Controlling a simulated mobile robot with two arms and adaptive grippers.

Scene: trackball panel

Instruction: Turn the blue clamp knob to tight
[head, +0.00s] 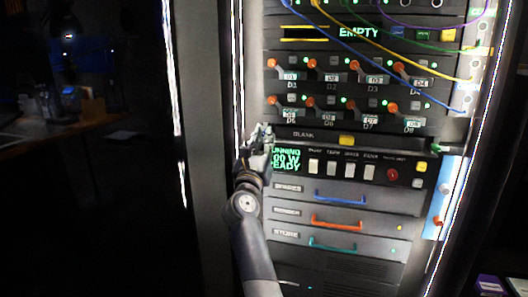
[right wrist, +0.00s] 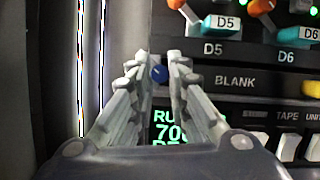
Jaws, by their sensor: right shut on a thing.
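The blue clamp knob (right wrist: 159,73) shows as a small blue round piece between the fingertips in the right wrist view. It sits at the left end of the dark BLANK panel (right wrist: 236,81). My right gripper (right wrist: 160,68) is shut on the knob, with a finger on each side of it. In the head view the right gripper (head: 262,132) is at the left edge of the rack and covers the knob. Any tight mark on or near the knob cannot be made out. My left gripper is not in view.
Above are rows of orange levers (head: 310,101) labelled D1 to D8. Below is a panel with a green text display (head: 286,161), white switches (head: 332,168) and a red button (head: 392,174). Drawers with blue, orange and green handles (head: 337,222) lie lower. Loose cables (head: 405,58) hang across the upper right.

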